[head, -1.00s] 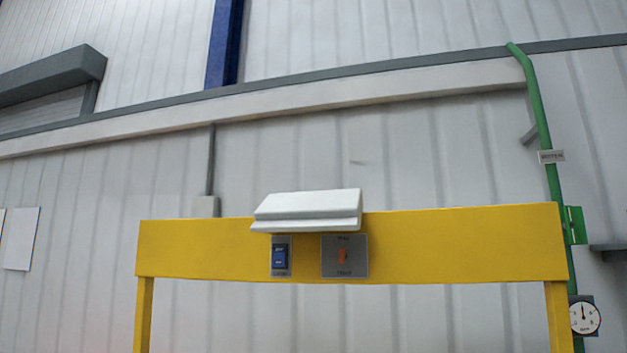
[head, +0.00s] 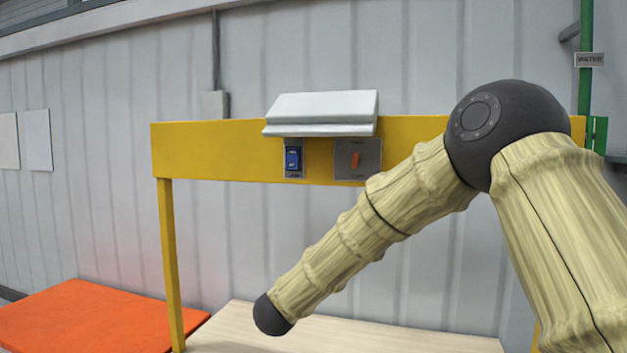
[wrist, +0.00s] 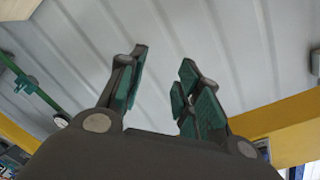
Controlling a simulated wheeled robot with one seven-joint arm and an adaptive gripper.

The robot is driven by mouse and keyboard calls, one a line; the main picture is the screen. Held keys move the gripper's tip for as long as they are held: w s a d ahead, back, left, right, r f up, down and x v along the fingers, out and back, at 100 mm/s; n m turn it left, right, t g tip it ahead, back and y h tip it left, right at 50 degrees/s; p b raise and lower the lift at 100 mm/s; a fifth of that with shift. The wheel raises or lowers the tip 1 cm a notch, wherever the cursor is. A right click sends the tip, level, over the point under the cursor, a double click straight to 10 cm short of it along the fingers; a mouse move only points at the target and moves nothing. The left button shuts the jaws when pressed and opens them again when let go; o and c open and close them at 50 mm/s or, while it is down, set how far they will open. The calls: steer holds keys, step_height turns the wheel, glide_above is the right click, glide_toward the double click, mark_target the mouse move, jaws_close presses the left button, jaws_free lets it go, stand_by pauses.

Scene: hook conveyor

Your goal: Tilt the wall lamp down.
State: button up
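The wall lamp (head: 320,110) is a pale, wedge-shaped head mounted at the top edge of a yellow beam (head: 225,150) in the head view. Its broad face slopes toward me, with a thin lip along the bottom. My gripper (wrist: 163,62) shows in the wrist view with its dark, green-padded fingers apart and nothing between them. The head view shows my arm bent at the right, but not my gripper. I cannot make out the lamp in the wrist view, so the gap between it and my gripper cannot be told.
A blue switch (head: 293,159) and a plate with an orange toggle (head: 356,160) sit below the lamp. A pale wooden surface (head: 235,325) and an orange mat (head: 85,318) lie below. A green pipe (head: 585,90) runs at the right. The wall above the lamp is clear.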

steer(key=s+a+r+m+h, duration=0.2)
steer(key=r+m, duration=0.1)
steer(key=r, duration=0.9)
steer(key=s+a+r+m+h, duration=0.2)
steer(key=r+m, duration=0.1)
steer(key=r, duration=1)
steer(key=s+a+r+m+g+h+p, duration=0.1)
steer(key=s+r+m, duration=0.1)
steer(key=s+r, duration=0.35)
steer(key=s+a+r+m, duration=0.1)
steer(key=s+r+m, duration=0.1)
steer(key=r, duration=0.6)
steer(key=s+a+r+m+g+h+p, duration=0.1)
steer(key=s+a+r+m, duration=0.1)
steer(key=s+r, duration=0.3)
steer(key=r+p, duration=0.2)
steer(key=p, duration=0.3)
glide_above(323, 118)
steer(key=s+d+v, duration=0.1)
steer(key=v, duration=0.3)
steer(key=shift+w+a+f, duration=0.15)
steer(key=shift+w+a, duration=0.05)
steer(key=shift+a, duration=0.05)
jaws_close()
steer(key=c, duration=0.7)
jaws_free()
steer(key=o, duration=0.7)
